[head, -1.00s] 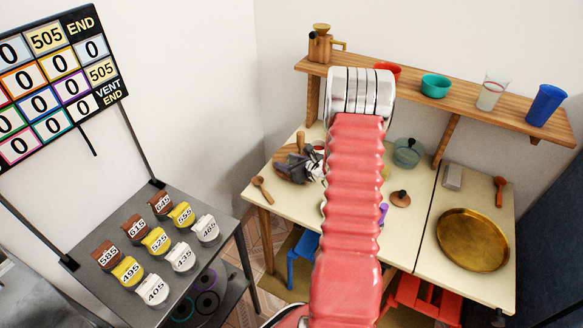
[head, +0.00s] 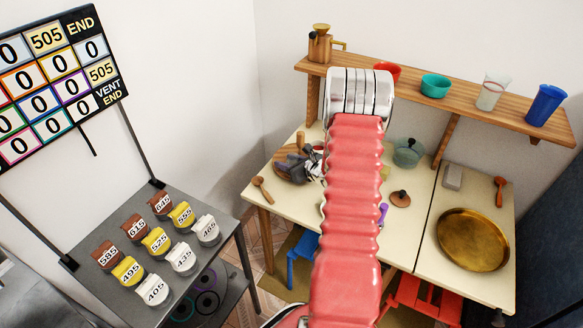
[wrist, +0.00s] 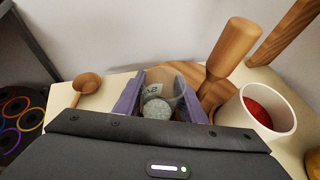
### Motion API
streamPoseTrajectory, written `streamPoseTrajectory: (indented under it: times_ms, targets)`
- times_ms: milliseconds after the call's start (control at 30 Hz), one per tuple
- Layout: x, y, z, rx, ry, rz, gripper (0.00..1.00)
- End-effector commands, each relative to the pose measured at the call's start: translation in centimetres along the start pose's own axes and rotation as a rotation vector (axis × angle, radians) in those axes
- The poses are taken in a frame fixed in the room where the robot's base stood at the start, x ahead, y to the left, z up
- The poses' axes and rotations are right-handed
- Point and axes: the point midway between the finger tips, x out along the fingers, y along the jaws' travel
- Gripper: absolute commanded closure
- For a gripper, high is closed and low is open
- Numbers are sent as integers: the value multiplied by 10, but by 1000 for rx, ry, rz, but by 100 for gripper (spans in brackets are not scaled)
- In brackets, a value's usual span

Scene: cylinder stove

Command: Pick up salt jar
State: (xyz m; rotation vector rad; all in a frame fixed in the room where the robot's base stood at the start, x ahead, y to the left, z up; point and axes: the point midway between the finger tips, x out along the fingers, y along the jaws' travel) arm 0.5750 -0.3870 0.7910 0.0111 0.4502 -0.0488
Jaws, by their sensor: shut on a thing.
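In the wrist view, a clear jar with pale grey-white grains inside, which looks like the salt jar (wrist: 158,93), sits between the two purple fingers of my gripper (wrist: 160,104). The fingers are closed on its sides. Its lower part is hidden by the gripper body. In the head view my gripper (head: 308,167) is small and dark over the left part of the table, partly hidden by my red arm. The jar is not clear there.
A wooden pestle-like tool (wrist: 232,52) and a white cup with red contents (wrist: 270,118) stand close on the right in the wrist view. A wooden spoon (head: 260,188) and round board (head: 290,168) lie on the table (head: 425,185). A shelf (head: 455,93) runs behind.

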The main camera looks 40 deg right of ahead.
Motion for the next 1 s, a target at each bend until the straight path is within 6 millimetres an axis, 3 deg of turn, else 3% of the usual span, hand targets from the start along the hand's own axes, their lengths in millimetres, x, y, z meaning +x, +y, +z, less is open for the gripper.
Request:
streamPoseTrajectory:
  times_ms: [333, 400, 567, 1000]
  targets:
    - [-1, 0, 2, 0, -1, 0, 86]
    - [-2, 0, 5, 0, -1, 0, 94]
    - [-8, 0, 17, -2, -1, 0, 98]
    - [-42, -1, 88, -4, -3, -2, 98]
